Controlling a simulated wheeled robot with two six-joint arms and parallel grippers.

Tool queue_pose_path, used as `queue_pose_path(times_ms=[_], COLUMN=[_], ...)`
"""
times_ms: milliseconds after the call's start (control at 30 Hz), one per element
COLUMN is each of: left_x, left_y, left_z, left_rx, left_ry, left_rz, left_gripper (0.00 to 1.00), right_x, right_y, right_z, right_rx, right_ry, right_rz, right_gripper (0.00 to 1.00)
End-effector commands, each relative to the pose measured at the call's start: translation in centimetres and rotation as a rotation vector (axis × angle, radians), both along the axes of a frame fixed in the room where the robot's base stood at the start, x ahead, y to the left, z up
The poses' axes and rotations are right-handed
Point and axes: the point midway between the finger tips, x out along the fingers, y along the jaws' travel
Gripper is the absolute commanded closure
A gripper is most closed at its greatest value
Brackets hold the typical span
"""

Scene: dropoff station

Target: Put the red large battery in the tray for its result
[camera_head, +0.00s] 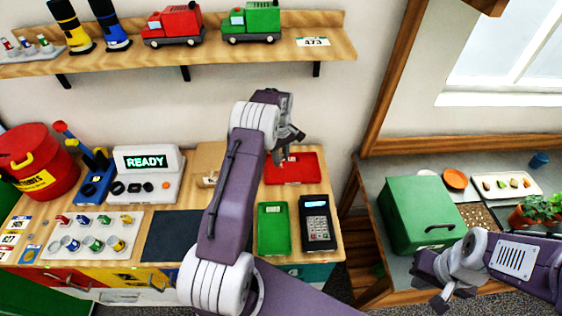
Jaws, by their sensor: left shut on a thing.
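My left gripper (284,152) is over the red tray (309,171) at the back of the bench. It is shut on a small red thing, taken as the red large battery (279,158), which is hard to tell from the red tray behind it. I cannot tell whether the battery touches the tray. The green tray (273,230) lies in front of the red one and looks empty. My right gripper (452,299) is at the lower right, in front of the side counter, with its fingers apart and nothing between them.
A tester with a READY display (146,164) stands left of my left arm. A holder with several small batteries (127,221), a dark mat (172,236) and a keypad device (317,224) share the bench. A red bin (40,150) and a green box (408,216) stand at the sides.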

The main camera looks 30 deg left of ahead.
Motion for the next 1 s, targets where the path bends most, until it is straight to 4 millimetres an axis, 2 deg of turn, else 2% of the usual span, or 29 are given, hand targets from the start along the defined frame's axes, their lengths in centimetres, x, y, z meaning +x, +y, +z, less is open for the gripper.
queue_pose_path(times_ms=[200,433,800,833,900,1000], left_x=[0.4,0.3,0.3,0.3,0.3,0.3], left_y=[0.5,0.4,0.4,0.4,0.4,0.4], left_z=[-0.6,-4.1,-4.9,-4.9,-4.7,-4.7], left_rx=[0.0,-0.001,0.0,0.0,0.0,0.0], left_ry=[0.001,0.003,0.0,0.0,0.0,0.0], left_rz=[-0.001,-0.001,-0.001,-0.001,-0.001,-0.001], left_gripper=[1.0,1.0,1.0,0.68,0.49,0.49], right_x=[0.0,0.0,0.0,0.0,0.0,0.0], right_y=[0.0,0.0,0.0,0.0,0.0,0.0], right_z=[0.3,1.7,1.1,1.1,1.3,1.3], right_rx=[0.0,0.0,0.0,0.0,0.0,0.0], right_ry=[0.0,0.0,0.0,0.0,0.0,0.0], right_rz=[0.0,0.0,0.0,0.0,0.0,0.0], right_gripper=[1.0,1.0,1.0,1.0,1.0,1.0])
